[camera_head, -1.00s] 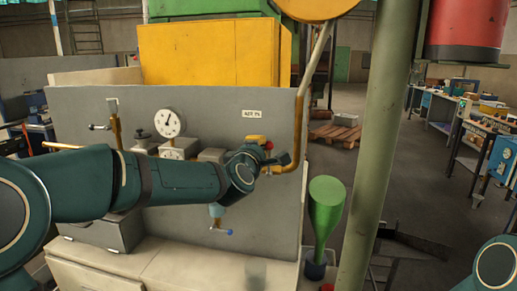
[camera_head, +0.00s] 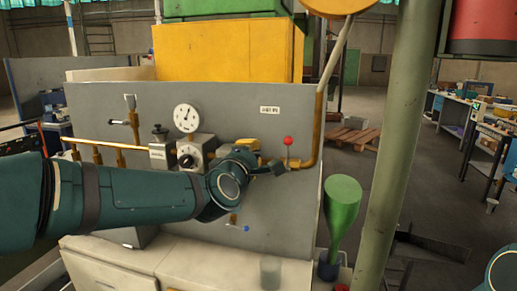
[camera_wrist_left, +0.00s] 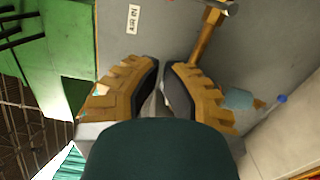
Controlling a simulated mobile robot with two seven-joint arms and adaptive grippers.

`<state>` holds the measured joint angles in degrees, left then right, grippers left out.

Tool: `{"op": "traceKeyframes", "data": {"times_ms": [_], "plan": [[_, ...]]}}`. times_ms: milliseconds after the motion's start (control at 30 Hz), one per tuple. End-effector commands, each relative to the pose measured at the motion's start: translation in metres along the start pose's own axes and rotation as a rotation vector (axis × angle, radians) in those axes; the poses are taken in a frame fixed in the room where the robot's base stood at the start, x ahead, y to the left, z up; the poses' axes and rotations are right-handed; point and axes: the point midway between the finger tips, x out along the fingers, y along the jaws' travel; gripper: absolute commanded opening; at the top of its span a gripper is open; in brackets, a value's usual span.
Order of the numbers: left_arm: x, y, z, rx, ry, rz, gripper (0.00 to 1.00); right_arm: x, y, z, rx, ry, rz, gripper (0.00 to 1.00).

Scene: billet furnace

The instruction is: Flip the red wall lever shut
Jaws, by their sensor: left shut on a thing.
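The red wall lever (camera_head: 288,141) shows in the head view as a red ball on a thin, upright stem, in front of the grey panel. My left gripper (camera_head: 279,168) is at the lower part of this stem, and its dark wrist hides part of the panel. In the left wrist view the two tan fingers of my left gripper (camera_wrist_left: 161,92) are nearly together, with a thin pale strip between their dark pads. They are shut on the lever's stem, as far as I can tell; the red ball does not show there. My right gripper is out of view.
The grey panel (camera_head: 230,105) carries a round gauge (camera_head: 186,118), a grey dial box (camera_head: 190,156) and a blue-tipped small lever (camera_head: 245,228). A copper pipe (camera_head: 318,130) runs just right of the red lever. A green funnel-shaped thing (camera_head: 341,205) and a pale post (camera_head: 392,150) stand further right.

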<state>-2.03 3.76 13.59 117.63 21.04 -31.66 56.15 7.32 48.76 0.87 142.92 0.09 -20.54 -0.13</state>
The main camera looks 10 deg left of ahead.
Motion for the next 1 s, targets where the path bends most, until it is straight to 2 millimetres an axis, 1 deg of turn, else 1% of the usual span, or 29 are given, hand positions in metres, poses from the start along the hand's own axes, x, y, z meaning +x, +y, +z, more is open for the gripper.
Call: {"op": "traceKeyframes", "data": {"times_ms": [33, 100, 233, 567, 667, 767, 867, 900, 967, 1000], "plan": [[-0.006, 0.001, 0.000, 0.000, 0.000, 0.001, 0.00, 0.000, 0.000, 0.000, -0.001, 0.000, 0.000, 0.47], [-0.012, 0.001, 0.000, 0.000, 0.000, 0.001, 0.00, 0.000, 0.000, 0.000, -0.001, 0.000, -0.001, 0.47], [-0.018, 0.000, 0.000, 0.000, 0.000, 0.001, 0.00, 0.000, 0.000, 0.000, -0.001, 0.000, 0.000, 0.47], [-0.018, -0.001, 0.000, 0.001, 0.000, -0.001, 0.00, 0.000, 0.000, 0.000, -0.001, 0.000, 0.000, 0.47], [-0.015, -0.014, 0.000, 0.023, -0.004, -0.027, 0.00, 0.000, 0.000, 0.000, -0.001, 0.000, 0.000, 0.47], [-0.008, -0.053, 0.000, 0.091, -0.020, -0.102, 0.00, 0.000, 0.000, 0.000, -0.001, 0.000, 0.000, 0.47], [-0.003, -0.114, 0.000, 0.201, -0.057, -0.219, 0.00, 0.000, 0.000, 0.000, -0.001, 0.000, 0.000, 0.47], [-0.003, -0.142, 0.000, 0.251, -0.078, -0.272, 0.00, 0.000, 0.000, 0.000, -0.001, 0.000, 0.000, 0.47], [-0.006, -0.184, 0.001, 0.327, -0.118, -0.351, 0.00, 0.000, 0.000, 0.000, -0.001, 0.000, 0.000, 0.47], [-0.010, -0.212, 0.001, 0.376, -0.147, -0.403, 0.00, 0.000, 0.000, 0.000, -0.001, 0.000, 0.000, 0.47]]}}
